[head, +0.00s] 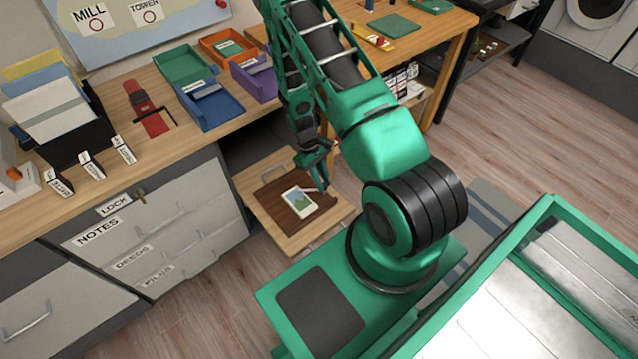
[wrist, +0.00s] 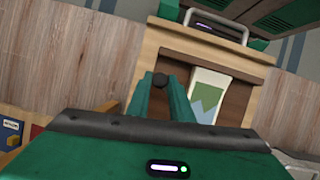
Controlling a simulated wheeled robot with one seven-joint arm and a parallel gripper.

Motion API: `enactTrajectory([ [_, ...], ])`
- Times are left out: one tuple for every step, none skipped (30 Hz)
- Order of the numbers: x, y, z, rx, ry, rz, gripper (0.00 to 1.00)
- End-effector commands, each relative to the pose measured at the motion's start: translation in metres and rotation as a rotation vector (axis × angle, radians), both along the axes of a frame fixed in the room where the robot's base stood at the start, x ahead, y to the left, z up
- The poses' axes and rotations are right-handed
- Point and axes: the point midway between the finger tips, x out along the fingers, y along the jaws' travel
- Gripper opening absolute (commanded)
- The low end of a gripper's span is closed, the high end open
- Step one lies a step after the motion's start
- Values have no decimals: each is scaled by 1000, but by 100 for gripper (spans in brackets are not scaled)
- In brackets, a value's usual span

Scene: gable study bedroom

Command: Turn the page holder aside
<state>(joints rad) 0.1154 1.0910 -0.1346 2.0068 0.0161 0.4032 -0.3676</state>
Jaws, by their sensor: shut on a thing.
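A dark brown board (head: 283,205), which I take to be the page holder, lies on a low light-wood tray (head: 258,204) beside the desk. A white card with a blue and green picture (head: 299,203) lies on the board. The card also shows in the wrist view (wrist: 207,92), right of my fingers. My gripper (head: 322,183) is low over the right side of the board.
The desk (head: 185,147) stands left of the tray, with drawers (head: 165,230) under its front edge. Blue (head: 210,107), green and purple trays stand on it. Wooden floor (head: 225,310) is clear in front of the drawers.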

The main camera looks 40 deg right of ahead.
Motion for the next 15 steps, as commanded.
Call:
enactTrajectory([
  [-1, 0, -1, 3, 0, -48, 0],
  [-1, 0, -1, 4, 1, -76, 0],
  [-1, -1, -1, 3, 2, -114, 0],
  [-1, -1, -1, 3, 2, -143, 0],
  [-1, -2, -1, 3, 0, -171, 0],
  [-1, -2, -1, 2, 0, -209, 0],
  [-1, -2, -1, 3, 1, -237, 0],
  [-1, -2, -1, 3, 2, -267, 0],
  [-1, -2, -1, 3, 2, -305, 0],
  [-1, -3, -1, 3, 2, -334, 0],
  [-1, -3, -1, 3, 3, -361, 0],
  [-2, -3, -1, 2, 2, -399, 0],
  [-2, -3, 0, 2, 2, -428, 0],
  [-2, -3, 0, 2, 3, -456, 0],
  [-2, -3, -1, 3, 3, -493, 0],
])
